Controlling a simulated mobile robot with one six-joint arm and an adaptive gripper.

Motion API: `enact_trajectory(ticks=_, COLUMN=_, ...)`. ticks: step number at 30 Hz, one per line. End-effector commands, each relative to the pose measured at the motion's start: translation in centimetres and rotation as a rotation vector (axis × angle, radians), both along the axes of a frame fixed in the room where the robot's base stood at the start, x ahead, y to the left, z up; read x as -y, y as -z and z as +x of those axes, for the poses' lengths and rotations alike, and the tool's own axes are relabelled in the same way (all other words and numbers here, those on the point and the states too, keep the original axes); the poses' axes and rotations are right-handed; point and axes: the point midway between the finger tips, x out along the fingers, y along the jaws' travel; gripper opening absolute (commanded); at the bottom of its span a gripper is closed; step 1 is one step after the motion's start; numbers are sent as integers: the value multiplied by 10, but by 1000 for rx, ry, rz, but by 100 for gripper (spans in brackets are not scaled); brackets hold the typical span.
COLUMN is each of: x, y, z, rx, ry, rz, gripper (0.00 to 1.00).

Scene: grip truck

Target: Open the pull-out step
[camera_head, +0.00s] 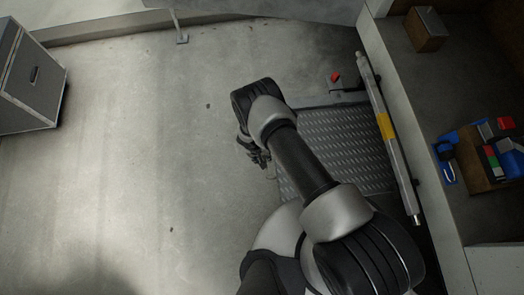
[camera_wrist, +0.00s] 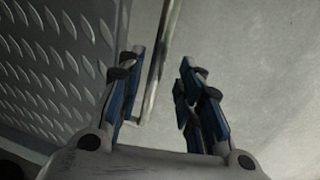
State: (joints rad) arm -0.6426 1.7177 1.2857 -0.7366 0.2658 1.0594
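The pull-out step is a tread-plate surface (camera_head: 345,150) right of centre in the head view, partly hidden behind my arm. In the wrist view its patterned plate (camera_wrist: 50,60) fills the left side. A thin pale metal bar (camera_wrist: 162,60) runs beside the plate and shows between my fingers. My gripper (camera_head: 256,157) is at the step's left edge in the head view. In the wrist view my gripper (camera_wrist: 162,80) has its two blue-padded fingers apart, with nothing clamped. I cannot tell whether the bar lies between the pads or beyond them.
A long grey rail with a yellow band (camera_head: 387,125) stands along the step's right side. A red knob (camera_head: 335,77) is near its top. A shelf with colored items (camera_head: 490,155) is at right. A grey case (camera_head: 30,80) stands at left; the concrete floor (camera_head: 150,150) between is clear.

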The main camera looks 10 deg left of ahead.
Motion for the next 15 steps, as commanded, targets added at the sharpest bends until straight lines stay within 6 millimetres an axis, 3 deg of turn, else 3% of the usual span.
enact_trajectory(ticks=7, x=-3, y=-15, z=0, rx=1, ry=0, rz=-1, gripper=33)
enact_trajectory(ticks=15, x=-14, y=-71, z=-3, rx=1, ry=-2, rz=1, gripper=33)
